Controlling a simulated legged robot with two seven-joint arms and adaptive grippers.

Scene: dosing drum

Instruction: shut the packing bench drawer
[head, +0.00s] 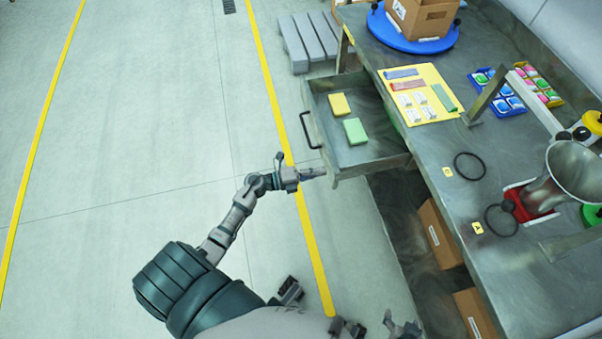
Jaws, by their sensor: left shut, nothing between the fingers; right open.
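The packing bench drawer (365,157) is pulled out from the left side of the metal bench (440,150). Its dark handle (308,130) is on the left-facing front panel. A yellow block (340,104) and a green block (355,131) lie inside it. My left gripper (318,173) is shut and empty, its tip at the near lower corner of the drawer front. Whether it touches the panel I cannot tell. My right gripper (402,327) is open at the bottom edge, partly cut off, away from the drawer.
On the bench are a carton (422,18) on a blue turntable (385,32), a yellow board (432,83), a metal funnel (577,172) and dark rings. Cartons (440,235) stand below. A grey pallet (308,40) lies beyond the drawer. The floor left is clear.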

